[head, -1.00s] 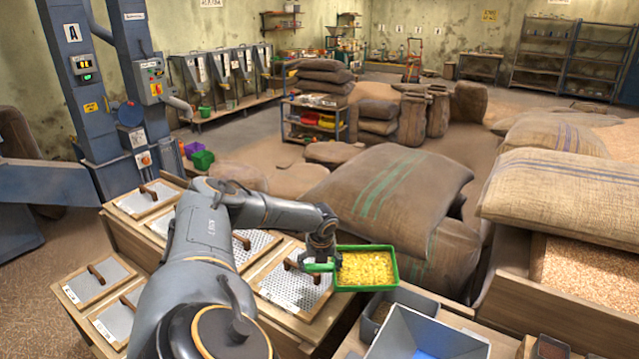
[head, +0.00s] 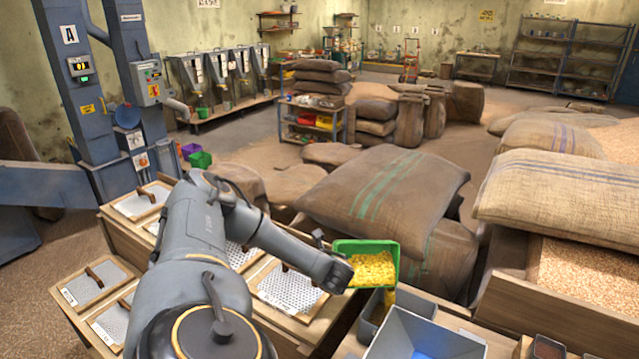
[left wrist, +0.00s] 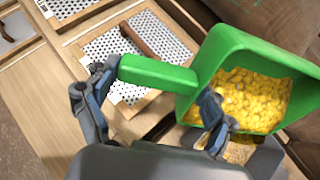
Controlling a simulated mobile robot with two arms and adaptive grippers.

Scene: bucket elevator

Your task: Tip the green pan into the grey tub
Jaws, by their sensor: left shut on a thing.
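The green pan (head: 366,247) holds yellow pieces (head: 370,269) and is tilted, its open side facing the camera. In the left wrist view the pan (left wrist: 215,55) is at right, its yellow pieces gathered toward the lower side. My left gripper (left wrist: 146,102) is shut on the pan's green handle. In the head view the gripper is mostly hidden behind my arm's end. My right gripper is not in view.
A larger light-grey hopper (head: 395,335) with a blue inside stands right beside the tub. Perforated screens with wooden handles (head: 290,290) lie on the bench at left. A big sack (head: 385,190) lies behind the pan, and a wooden grain bin (head: 560,270) is at right.

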